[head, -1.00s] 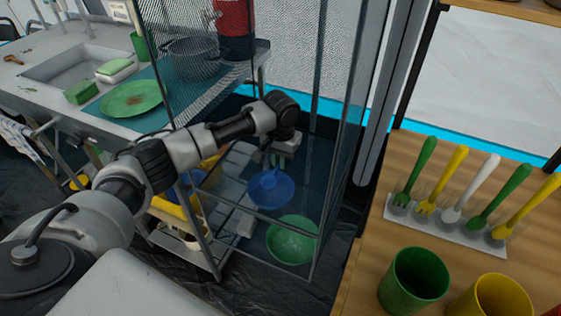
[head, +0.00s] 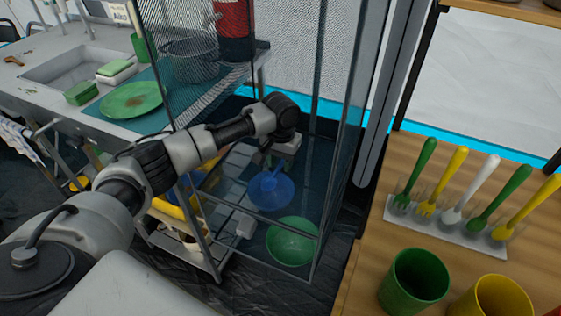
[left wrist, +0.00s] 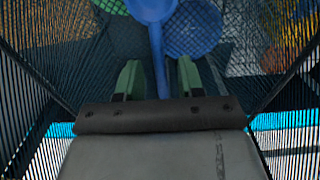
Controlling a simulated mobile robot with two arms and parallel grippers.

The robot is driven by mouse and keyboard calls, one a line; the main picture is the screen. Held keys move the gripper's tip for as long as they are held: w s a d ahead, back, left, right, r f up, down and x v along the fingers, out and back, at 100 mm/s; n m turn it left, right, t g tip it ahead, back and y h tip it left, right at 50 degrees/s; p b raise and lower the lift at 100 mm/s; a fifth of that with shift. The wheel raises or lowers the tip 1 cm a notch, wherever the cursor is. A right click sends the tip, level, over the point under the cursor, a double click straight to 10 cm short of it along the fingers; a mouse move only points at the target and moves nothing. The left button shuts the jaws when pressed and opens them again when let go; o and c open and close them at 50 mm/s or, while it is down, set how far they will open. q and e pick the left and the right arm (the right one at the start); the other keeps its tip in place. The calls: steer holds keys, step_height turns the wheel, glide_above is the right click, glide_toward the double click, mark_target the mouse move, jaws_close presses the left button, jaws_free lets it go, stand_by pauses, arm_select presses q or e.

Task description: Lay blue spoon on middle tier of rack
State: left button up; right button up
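The rack (head: 312,265) is a tall dark frame with mesh and clear panels. My left arm reaches into it, and my left gripper (head: 277,160) points down inside. The blue spoon (head: 268,178) is below the gripper, over a blue round dish (head: 280,198). In the left wrist view, the spoon's handle (left wrist: 158,55) runs between the two green fingertips of my left gripper (left wrist: 160,80), with dark gaps on both sides. Its bowl is cut by the top edge. Whether the spoon rests on a tier is unclear. My right gripper is not in view.
A counter with a sink and a green plate (head: 132,99) is at left. A wooden table (head: 360,245) at right holds upright cutlery, a green cup (head: 414,278) and a yellow cup (head: 492,298).

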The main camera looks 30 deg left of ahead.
mark_target(281, 165)
arm_select(q)
step_height(281, 165, up, 12)
steer(key=p, duration=0.2)
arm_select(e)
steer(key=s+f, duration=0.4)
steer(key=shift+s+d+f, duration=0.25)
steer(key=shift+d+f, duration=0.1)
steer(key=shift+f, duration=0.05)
arm_select(q)
steer(key=shift+f, duration=0.1)
